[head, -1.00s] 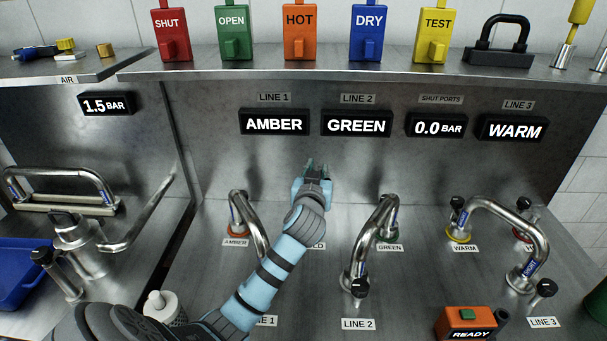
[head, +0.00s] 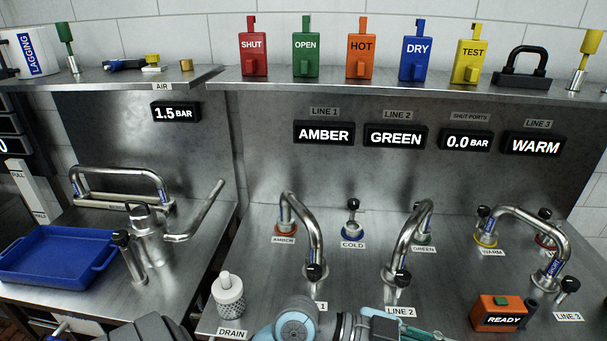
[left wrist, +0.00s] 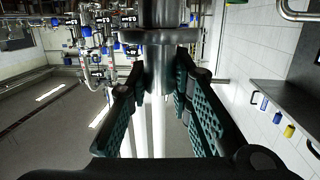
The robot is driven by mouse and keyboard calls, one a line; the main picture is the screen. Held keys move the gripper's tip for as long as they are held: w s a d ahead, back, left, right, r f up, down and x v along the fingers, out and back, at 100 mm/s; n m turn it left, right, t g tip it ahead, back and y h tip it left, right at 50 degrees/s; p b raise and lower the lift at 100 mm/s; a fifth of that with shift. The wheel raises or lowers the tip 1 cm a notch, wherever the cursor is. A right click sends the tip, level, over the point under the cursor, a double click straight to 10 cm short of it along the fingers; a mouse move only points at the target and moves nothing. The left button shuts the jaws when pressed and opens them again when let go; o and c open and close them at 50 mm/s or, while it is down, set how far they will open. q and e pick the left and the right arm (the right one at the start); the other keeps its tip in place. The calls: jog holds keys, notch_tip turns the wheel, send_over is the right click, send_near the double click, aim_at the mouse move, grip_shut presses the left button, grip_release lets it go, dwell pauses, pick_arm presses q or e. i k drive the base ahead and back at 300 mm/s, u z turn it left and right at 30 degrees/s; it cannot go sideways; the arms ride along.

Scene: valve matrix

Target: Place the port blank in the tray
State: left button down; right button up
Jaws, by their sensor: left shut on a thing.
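The blue tray (head: 60,281) lies at the left of the head view and looks empty. My left gripper (head: 432,334) is low at the bottom edge of the head view, in front of the LINE 2 label and well right of the tray. In the left wrist view its teal-padded fingers (left wrist: 172,92) are shut on a grey metal cylindrical piece with a wide flange, which I take as the port blank (left wrist: 158,72). The blank cannot be made out in the head view. My right gripper is not in view.
The COLD port (head: 352,232) stands between the curved AMBER pipe (head: 313,232) and GREEN pipe (head: 402,245). A metal fitting with a slanted spout (head: 150,240) stands right of the tray. An orange READY box (head: 500,314) is at right.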

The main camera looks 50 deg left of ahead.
aim_at(44, 258)
jog(key=z, duration=1.5)
jog(key=k, duration=2.2)
jog(key=u, duration=2.3)
